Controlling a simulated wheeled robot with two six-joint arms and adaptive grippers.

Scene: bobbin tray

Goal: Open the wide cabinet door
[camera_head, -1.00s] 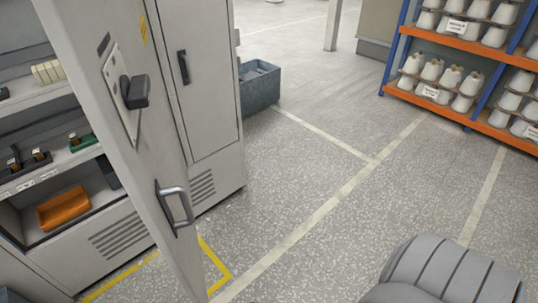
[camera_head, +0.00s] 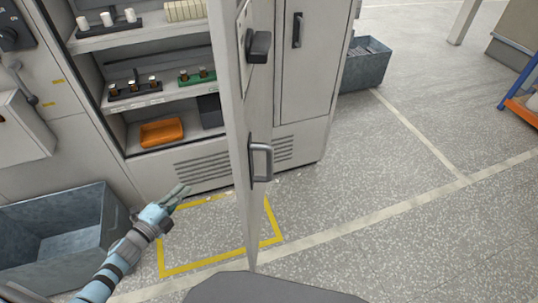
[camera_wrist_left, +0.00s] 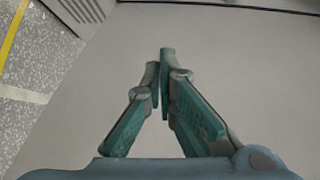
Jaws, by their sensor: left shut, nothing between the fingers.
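The wide cabinet door (camera_head: 234,120) stands swung out from the cabinet, seen nearly edge-on in the head view. Its grey bar handle (camera_head: 262,163) and a black knob (camera_head: 259,46) are on its right face. My left gripper (camera_head: 183,190) is shut and empty, on the inner side of the door, left of it and in front of the cabinet's lower vents. In the left wrist view the shut fingers (camera_wrist_left: 164,75) point at a plain pale panel (camera_wrist_left: 235,75) that fills most of the picture. I cannot tell whether they touch it. My right gripper is not in view.
Open shelves hold an orange bin (camera_head: 161,132) and small racks. A grey metal crate (camera_head: 60,230) stands at the lower left near my left arm. A narrow closed door (camera_head: 308,75) is beside the wide door.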

